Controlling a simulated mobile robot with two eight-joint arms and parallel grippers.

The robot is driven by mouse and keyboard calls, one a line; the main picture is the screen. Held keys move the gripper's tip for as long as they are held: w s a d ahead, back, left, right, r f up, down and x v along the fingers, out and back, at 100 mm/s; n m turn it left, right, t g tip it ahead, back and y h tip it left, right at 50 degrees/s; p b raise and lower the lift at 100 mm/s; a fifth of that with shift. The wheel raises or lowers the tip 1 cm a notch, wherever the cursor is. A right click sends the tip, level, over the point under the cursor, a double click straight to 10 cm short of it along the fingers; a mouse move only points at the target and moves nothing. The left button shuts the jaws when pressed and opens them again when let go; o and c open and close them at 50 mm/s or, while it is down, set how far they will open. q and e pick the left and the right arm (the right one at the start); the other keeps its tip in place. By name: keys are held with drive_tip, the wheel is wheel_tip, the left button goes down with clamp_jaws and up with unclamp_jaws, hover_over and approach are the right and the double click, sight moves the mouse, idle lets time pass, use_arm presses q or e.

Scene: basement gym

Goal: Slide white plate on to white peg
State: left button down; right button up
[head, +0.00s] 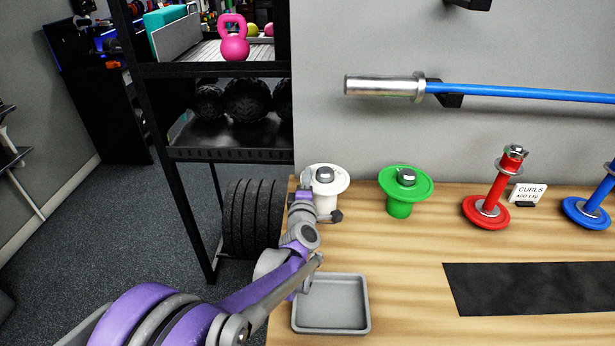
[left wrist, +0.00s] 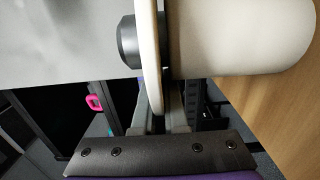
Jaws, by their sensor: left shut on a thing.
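The white plate (head: 341,180) is a flat disc lying level at the top of a white cylindrical stand (head: 326,206) on the wooden table. The grey peg tip (head: 324,174) sticks up through its middle. In the left wrist view the white plate (left wrist: 150,60) shows edge-on, with the dark peg tip (left wrist: 128,42) on one side and the white stand (left wrist: 240,35) on the other. I cannot tell whether plate and stand touch. My left gripper (head: 304,190) is at the plate's left edge, shut on it; its fingertips are partly hidden. My right gripper is not in view.
A green plate on a stand (head: 400,190) is to the right, then red (head: 486,212) and blue (head: 587,213) weights. A grey tray (head: 331,330) lies in front. A black rack (head: 220,155) stands left, and a blue-handled bar (head: 500,91) hangs on the wall.

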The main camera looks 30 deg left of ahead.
use_arm(q)
drive_tip(key=shift+f, duration=0.2)
idle(0.4)
drive_tip(key=c, duration=0.9)
unclamp_jaws()
drive_tip(key=v, duration=1)
drive_tip(key=shift+s+d, duration=0.15)
drive_tip(key=shift+s, duration=0.25)
drive_tip(key=shift+f, duration=0.1)
